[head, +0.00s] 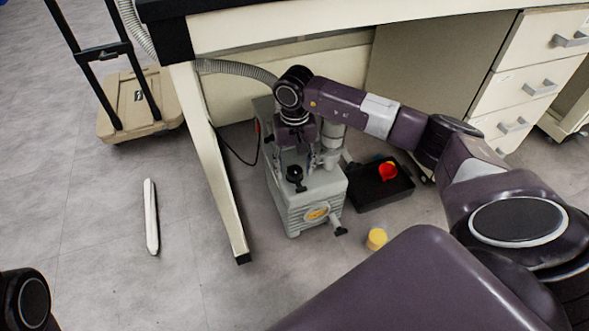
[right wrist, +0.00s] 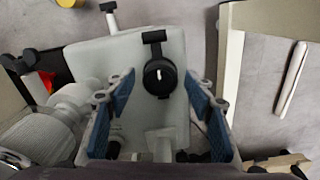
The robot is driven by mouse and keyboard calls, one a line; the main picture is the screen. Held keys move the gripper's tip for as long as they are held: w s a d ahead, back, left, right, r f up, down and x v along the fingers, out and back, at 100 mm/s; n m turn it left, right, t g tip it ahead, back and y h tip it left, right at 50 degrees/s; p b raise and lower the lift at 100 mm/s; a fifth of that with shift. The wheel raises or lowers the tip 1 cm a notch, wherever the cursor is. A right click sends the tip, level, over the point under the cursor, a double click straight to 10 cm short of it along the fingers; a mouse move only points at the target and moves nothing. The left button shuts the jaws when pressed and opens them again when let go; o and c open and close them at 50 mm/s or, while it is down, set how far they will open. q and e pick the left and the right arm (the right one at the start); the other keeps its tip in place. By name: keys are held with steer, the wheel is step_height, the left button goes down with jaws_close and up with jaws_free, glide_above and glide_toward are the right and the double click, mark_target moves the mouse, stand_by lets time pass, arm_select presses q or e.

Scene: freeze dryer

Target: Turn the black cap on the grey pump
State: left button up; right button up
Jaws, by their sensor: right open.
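The grey pump (head: 312,205) stands on the floor under the bench; its pale top also fills the middle of the right wrist view (right wrist: 110,60). The black cap (head: 295,174) sits on the pump's top. In the right wrist view the round black cap (right wrist: 158,78) carries a small white mark. My right gripper (head: 295,155) points down above the pump. It is open, with its blue-padded fingers (right wrist: 159,92) apart on either side of the cap's line; I cannot tell exactly how high it is above the cap. My left gripper is not in view.
A black tray (head: 375,196) with a red funnel (head: 387,171) lies right of the pump. A yellow cup (head: 376,239) stands in front. The bench leg (head: 215,170) and a grey hose (head: 235,68) are close at left. A white bar (head: 151,215) lies on open floor.

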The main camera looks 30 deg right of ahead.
steer(key=c, duration=1.2)
steer(key=shift+o, duration=0.2)
steer(key=shift+r+m+p, duration=0.1)
steer(key=shift+m+p, duration=0.2)
steer(key=shift+p, duration=0.05)
